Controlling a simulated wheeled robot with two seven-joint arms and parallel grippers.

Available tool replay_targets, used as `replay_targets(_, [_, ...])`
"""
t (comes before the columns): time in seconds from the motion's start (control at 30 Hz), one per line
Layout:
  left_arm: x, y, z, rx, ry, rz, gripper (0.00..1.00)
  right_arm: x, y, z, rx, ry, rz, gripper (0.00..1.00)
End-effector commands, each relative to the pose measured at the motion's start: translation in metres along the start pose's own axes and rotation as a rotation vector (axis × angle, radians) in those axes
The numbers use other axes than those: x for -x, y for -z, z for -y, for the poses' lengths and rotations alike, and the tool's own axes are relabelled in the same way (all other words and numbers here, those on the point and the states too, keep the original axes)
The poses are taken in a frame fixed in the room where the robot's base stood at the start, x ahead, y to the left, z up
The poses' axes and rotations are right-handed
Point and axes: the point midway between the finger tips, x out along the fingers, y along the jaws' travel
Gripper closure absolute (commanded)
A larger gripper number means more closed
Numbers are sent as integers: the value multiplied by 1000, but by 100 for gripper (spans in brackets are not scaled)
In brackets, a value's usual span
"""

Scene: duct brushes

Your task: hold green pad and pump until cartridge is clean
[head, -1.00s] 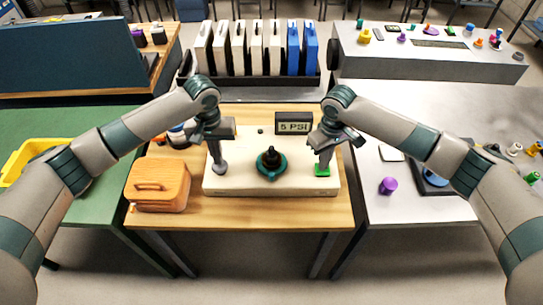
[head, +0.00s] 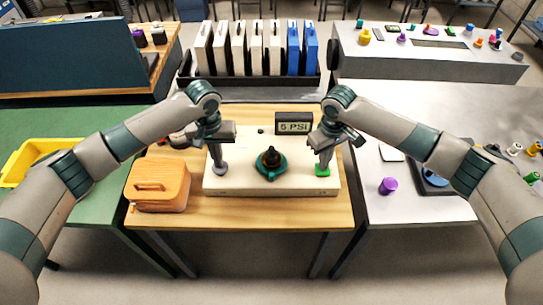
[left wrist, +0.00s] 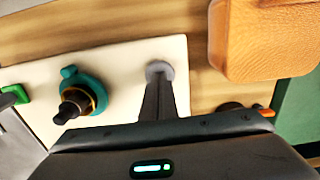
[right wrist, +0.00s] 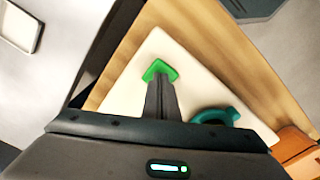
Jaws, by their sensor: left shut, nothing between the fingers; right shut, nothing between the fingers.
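A pale block (head: 250,189) on the wooden table carries a green pad (head: 323,174) at right, a round grey pad (head: 220,171) at left and a dark cartridge-like piece (head: 271,157) upright in a teal ring (head: 271,174) between them. My right gripper (head: 322,166) is shut and empty, pointing down with its tips at the green pad; the right wrist view shows this too (right wrist: 160,82). My left gripper (head: 219,164) is shut and empty, tips down at the grey pad, as in the left wrist view (left wrist: 159,78). The tips hide part of each pad.
A small display (head: 294,123) behind the block reads 5 PSI. An orange-brown box (head: 158,186) stands left of the block. A rack of white and blue panels (head: 254,50) stands behind. A purple piece (head: 388,186) sits on the grey table at right.

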Motion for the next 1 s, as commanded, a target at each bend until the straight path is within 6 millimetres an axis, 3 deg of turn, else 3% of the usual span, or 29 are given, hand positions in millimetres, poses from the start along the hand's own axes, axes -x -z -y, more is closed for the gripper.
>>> replay_targets(0.47, [-8,0,0,0,1,2,100,-1,0,0,0,0,1,100])
replay_targets(1.0, [12,0,0,0,0,1,100,-1,0,0,0,0,1,100])
